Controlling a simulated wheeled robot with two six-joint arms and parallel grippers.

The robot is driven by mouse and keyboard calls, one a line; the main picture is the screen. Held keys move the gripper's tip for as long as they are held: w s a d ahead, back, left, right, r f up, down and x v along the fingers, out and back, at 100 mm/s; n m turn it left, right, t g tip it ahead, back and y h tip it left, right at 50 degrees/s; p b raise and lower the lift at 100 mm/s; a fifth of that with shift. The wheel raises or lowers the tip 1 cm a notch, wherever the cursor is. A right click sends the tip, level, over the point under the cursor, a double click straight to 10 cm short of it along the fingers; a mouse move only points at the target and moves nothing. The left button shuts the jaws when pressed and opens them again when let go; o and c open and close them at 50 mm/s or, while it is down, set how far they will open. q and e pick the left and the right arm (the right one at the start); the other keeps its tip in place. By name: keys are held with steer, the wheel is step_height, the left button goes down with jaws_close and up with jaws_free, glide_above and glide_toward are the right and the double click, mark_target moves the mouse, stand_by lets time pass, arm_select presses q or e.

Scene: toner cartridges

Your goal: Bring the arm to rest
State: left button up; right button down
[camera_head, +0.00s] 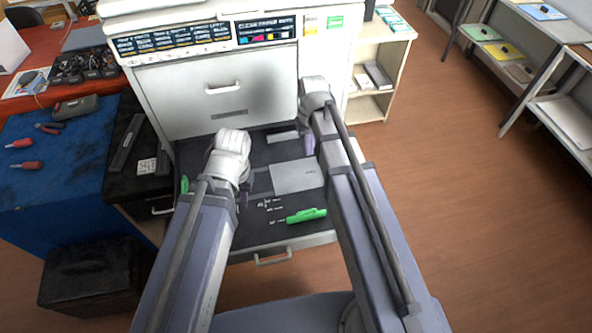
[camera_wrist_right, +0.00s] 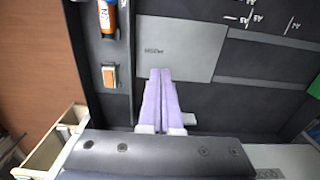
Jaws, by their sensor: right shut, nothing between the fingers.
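My right arm reaches over an open printer drawer (camera_head: 244,238) in the head view. My right gripper (camera_head: 309,146) shows there as a small purple part beside the wrist. In the right wrist view its two purple fingers (camera_wrist_right: 160,73) lie together, shut and empty, over the dark drawer floor, tips near a grey plate (camera_wrist_right: 180,42). My left gripper (camera_head: 244,197) is mostly hidden behind its white wrist, over the left part of the drawer. Whether its fingers are open does not show.
The printer (camera_head: 165,95) stands directly behind the arms. A green part (camera_head: 306,215) lies in the drawer. A blue-covered table (camera_head: 75,205) with tools is at the left, a cream shelf (camera_head: 375,105) at the right. The floor (camera_head: 480,220) at the right is clear.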

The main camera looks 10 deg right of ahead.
steer(key=s+a+n+h, duration=0.1)
steer(key=s+a+n, duration=0.2)
steer(key=s+a, duration=0.7)
steer(key=s, duration=0.4)
steer(key=shift+s+a, duration=0.15)
steer(key=shift+a, duration=0.1)
